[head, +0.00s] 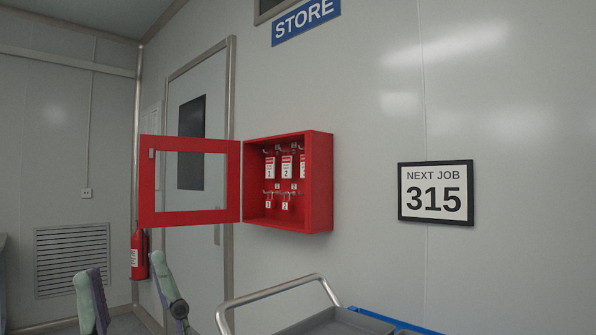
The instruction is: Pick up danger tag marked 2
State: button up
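The danger tag marked 2 (287,167) is a white tag with a red top. It hangs on a hook in the upper row of an open red wall cabinet (318,185). A similar tag marked 1 (270,168) hangs to its left, and a third tag (302,166) is partly hidden by the cabinet's right side. My gripper (123,264) is at the lower left, its two greenish fingers pointing up and apart.
Small items marked 1 (268,204) and 2 (285,206) hang in the lower row. The cabinet's red-framed door (148,185) stands open to the left. A red fire extinguisher (139,262) is below it. A trolley with a metal handle (280,288) stands at the bottom. A sign reads 315 (436,191).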

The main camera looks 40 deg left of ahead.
aim_at(287, 161)
jog(key=j+z, duration=0.2)
jog(key=j, duration=0.4)
jog(key=j+z, duration=0.2)
jog(key=j, duration=0.45)
jog(key=k+j+z, duration=0.2)
jog(key=j, duration=0.4)
jog(key=j+z, duration=0.2)
jog(key=j, duration=0.4)
jog(key=j+z, duration=0.2)
jog(key=j, duration=0.4)
jog(key=k+j+z, duration=0.2)
jog(key=j, duration=0.4)
